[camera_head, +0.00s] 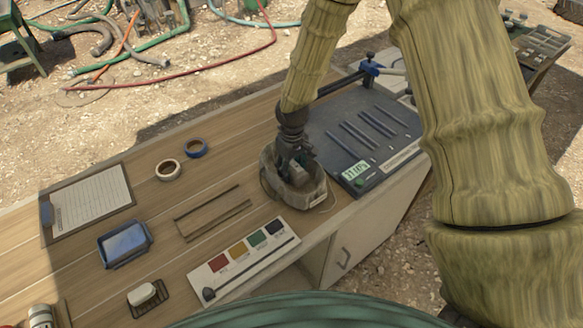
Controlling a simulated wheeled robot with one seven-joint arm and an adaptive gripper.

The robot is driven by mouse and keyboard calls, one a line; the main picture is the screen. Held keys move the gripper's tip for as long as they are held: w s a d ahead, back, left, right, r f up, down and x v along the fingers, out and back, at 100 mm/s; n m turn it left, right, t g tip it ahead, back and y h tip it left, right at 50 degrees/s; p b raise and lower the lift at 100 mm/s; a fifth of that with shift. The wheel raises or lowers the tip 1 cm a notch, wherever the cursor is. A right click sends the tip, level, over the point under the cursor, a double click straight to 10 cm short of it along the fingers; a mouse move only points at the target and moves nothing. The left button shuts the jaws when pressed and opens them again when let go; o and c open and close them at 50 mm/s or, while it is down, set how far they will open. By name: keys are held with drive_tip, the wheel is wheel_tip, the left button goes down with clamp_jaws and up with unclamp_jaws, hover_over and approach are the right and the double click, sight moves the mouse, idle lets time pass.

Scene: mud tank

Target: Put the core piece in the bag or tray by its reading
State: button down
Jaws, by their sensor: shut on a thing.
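My gripper (294,160) points down into the mouth of a grey, open, bag-like container (314,194) on the wooden table. It is shut on a small grey piece (297,173), which looks like the core piece. The piece is at or inside the container's mouth; the fingers partly hide it, and I cannot tell whether it touches the bottom. A blue tray (107,255) with a pale inside lies at the left of the table. A dark board (347,138) right of the container carries a lit green display (355,171), whose digits are too small to read surely.
A colour card (236,274) lies at the front edge. Thin brown strips (212,213), tape rolls (168,169) and a clipboard (88,204) lie left of the container. A white block (142,294) sits on a dark dish. Several metal rods (377,123) lie on the dark board.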

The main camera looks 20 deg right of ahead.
drive_tip(key=shift+f, duration=0.4)
idle(0.4)
drive_tip(key=c, duration=0.6)
unclamp_jaws()
